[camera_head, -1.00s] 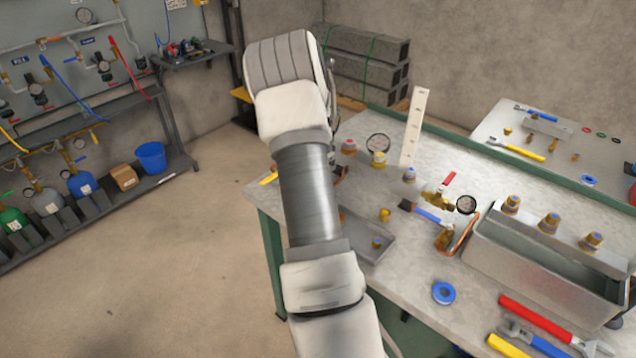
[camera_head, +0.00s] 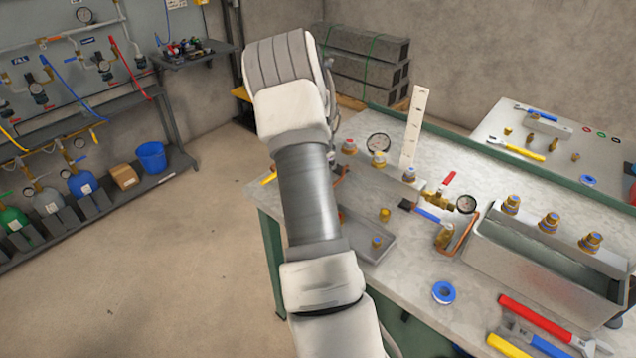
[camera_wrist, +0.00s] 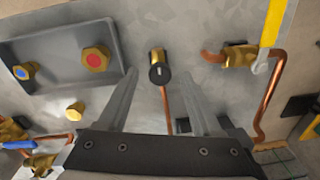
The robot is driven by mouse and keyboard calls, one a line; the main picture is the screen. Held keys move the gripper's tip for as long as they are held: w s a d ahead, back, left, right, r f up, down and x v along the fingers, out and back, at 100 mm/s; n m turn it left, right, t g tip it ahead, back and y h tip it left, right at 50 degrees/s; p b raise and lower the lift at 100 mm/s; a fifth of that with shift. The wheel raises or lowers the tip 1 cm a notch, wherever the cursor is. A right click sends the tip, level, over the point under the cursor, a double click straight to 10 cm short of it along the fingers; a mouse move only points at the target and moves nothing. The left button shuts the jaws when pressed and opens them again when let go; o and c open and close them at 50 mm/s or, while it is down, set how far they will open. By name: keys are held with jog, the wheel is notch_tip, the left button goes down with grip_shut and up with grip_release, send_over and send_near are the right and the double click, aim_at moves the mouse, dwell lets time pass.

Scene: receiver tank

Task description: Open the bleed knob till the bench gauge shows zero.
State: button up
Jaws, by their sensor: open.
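A small round black knob on a brass body (camera_wrist: 158,70), apparently the bleed knob, shows in the wrist view with a pale mark on its face. A thin copper pipe runs from it toward my gripper. My gripper (camera_wrist: 160,78) is open, its two fingers on either side of the knob in the picture; I cannot tell whether they touch it. In the head view my arm hides the gripper and the knob.
A grey tray (camera_wrist: 60,42) with brass fittings lies left of the knob in the wrist view. A yellow-handled valve (camera_wrist: 240,56) with copper pipe is at right. In the head view, a metal trough (camera_head: 545,262) and wrenches occupy the bench's right side.

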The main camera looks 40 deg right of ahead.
notch_tip(320, 180, up, 17)
jog(key=shift+s+r+p, duration=0.2)
jog(key=shift+s+p, duration=0.2)
jog(key=shift+p, duration=0.05)
jog(key=shift+a, duration=0.15)
dwell(0.4)
